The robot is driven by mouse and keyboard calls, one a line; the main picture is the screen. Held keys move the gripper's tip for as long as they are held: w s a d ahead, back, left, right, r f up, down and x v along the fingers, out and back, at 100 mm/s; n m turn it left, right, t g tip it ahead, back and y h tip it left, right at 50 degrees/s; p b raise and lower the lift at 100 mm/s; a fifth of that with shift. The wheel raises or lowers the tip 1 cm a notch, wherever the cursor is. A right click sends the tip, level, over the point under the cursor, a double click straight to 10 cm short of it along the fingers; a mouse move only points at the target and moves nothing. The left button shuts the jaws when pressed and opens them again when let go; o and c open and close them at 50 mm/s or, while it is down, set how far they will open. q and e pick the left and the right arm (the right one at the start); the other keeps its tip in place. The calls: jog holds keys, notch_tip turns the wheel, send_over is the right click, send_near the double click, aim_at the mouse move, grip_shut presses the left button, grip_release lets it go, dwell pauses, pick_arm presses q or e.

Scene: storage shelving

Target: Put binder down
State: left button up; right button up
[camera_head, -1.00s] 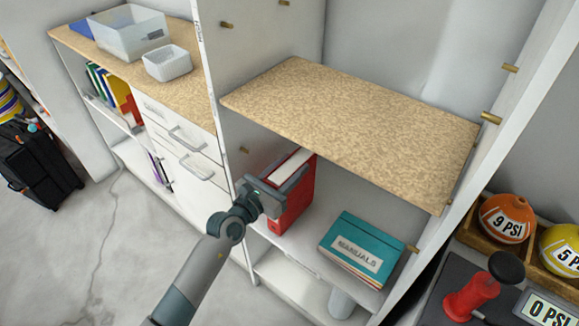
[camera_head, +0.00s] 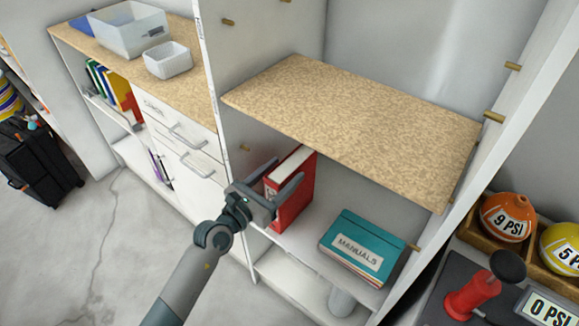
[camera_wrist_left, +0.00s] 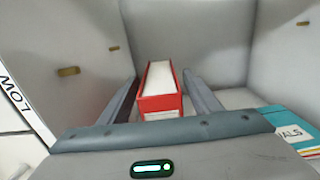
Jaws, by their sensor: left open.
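A red binder (camera_head: 294,190) with white pages stands upright on the white shelf, below the wood-patterned board and near the left side panel. My left gripper (camera_head: 279,180) is open in front of it, its fingers pointing into the shelf space. In the left wrist view the binder (camera_wrist_left: 160,103) stands between and beyond the two spread fingers (camera_wrist_left: 160,92), with gaps on both sides. The binder's lower part is hidden there by the gripper's body. My right gripper is not seen.
A teal box labelled MANUALS (camera_head: 362,247) lies right of the binder on the same shelf. The speckled board (camera_head: 355,125) is just above. The white side panel (camera_head: 232,150) is close on the left. Clear shelf lies between binder and box.

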aim_at(271, 185)
pick_arm(q)
jog(key=v, duration=0.8)
jog(key=shift+s, duration=0.1)
